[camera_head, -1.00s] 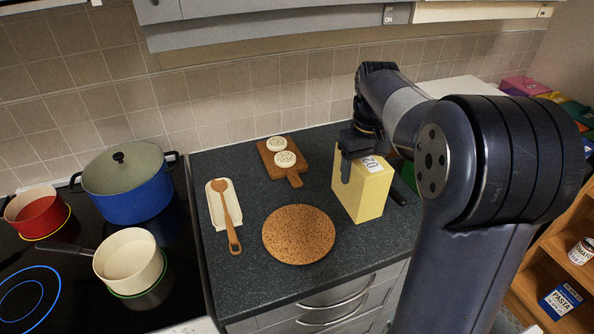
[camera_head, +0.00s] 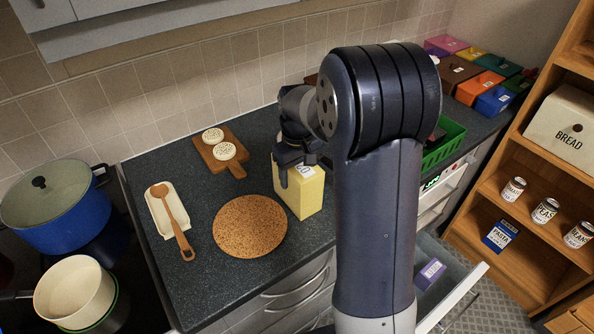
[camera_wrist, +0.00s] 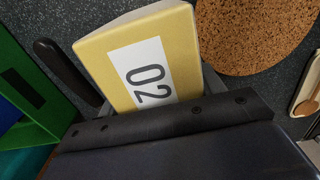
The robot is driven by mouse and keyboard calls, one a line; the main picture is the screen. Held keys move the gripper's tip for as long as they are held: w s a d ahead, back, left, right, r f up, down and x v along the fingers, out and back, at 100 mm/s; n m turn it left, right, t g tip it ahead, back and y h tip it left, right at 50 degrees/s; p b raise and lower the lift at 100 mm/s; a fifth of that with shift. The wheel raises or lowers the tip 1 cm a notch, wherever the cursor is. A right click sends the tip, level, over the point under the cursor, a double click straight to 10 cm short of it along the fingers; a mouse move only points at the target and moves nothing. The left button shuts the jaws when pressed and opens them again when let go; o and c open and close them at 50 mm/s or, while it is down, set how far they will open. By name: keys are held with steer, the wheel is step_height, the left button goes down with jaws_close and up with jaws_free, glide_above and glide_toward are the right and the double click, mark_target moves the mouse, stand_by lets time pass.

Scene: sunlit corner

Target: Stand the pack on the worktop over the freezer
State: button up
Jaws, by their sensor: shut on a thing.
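The pack (camera_head: 311,196) is a pale yellow box with a white label reading "02". It is upright over the dark worktop (camera_head: 200,290), right of the round cork mat; I cannot tell whether its base touches. In the wrist view the pack (camera_wrist: 185,35) sits between my fingers, label facing the camera. My gripper (camera_head: 297,170) is shut on its upper part, one dark finger showing on its left side. The freezer seems to be the white unit with a lit green display (camera_head: 432,183), right of my arm; my arm hides much of it.
The cork mat (camera_head: 250,226), a spoon rest (camera_head: 158,212) and a board (camera_head: 205,157) with two round pieces lie left of the pack. A green crate (camera_head: 445,145) and coloured boxes (camera_head: 480,85) stand right. An open drawer (camera_head: 463,300) juts out low.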

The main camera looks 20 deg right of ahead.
steer(key=shift+f, duration=0.1)
steer(key=o, duration=1.4)
